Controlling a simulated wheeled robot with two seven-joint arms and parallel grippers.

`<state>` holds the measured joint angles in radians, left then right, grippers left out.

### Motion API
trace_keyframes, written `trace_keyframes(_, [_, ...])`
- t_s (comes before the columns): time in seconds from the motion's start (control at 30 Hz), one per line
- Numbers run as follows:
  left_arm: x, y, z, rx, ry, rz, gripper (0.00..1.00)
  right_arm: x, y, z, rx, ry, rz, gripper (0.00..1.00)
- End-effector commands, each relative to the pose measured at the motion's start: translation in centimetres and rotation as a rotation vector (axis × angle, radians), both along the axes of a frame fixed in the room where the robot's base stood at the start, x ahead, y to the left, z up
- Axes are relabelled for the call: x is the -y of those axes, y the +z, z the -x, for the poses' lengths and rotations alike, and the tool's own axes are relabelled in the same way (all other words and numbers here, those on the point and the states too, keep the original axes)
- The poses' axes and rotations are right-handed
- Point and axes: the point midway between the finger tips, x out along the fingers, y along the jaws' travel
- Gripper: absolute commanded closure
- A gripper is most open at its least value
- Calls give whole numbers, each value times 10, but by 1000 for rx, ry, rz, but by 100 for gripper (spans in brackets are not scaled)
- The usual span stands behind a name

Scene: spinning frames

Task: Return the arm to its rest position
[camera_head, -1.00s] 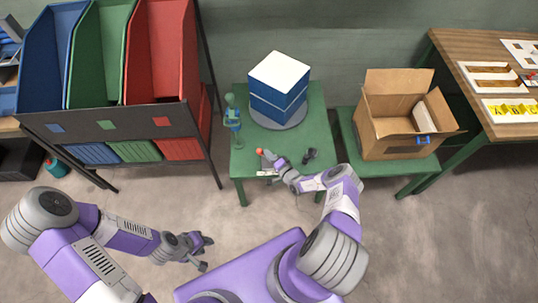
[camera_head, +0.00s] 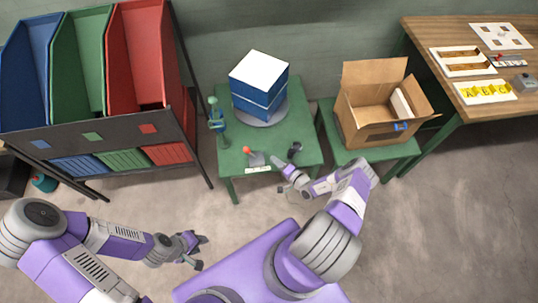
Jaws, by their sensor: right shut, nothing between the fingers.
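My right arm (camera_head: 340,198) reaches forward to the front of the green table. Its gripper (camera_head: 279,162) is shut and empty, over the table's front part, just right of a small lever with a red knob (camera_head: 246,150). A gap shows between the gripper and the lever. My left arm (camera_head: 110,236) is bent low at the left. Its gripper (camera_head: 201,251) is open and empty above the floor, with its fingers spread.
The green table (camera_head: 305,128) bears a blue and white box stack (camera_head: 258,85) on a grey disc, a teal figure (camera_head: 217,122) and a small dark object (camera_head: 295,149). A cardboard box (camera_head: 370,127) stands at right. A bin rack (camera_head: 90,125) stands at left. The floor between is clear.

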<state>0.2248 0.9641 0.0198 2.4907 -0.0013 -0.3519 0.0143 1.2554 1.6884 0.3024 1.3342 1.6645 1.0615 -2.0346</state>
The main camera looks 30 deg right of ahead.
Motion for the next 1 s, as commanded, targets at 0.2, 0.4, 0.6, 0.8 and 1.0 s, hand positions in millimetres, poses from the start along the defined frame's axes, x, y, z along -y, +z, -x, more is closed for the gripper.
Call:
trace_keyframes(0.2, [0,1,0,0,0,0,64,2,2,8,0,-1,1,100])
trace_keyframes(0.4, [0,1,0,0,0,0,64,2,2,7,0,-1,1,100])
trace_keyframes(0.6, [0,1,0,0,0,0,64,2,2,7,0,-1,1,100])
trace_keyframes(0.8, [0,0,0,0,0,0,64,-13,3,5,-17,52,-23,100])
trace_keyframes(1.0, [0,-9,0,0,0,0,64,-120,12,14,-217,444,-161,100])
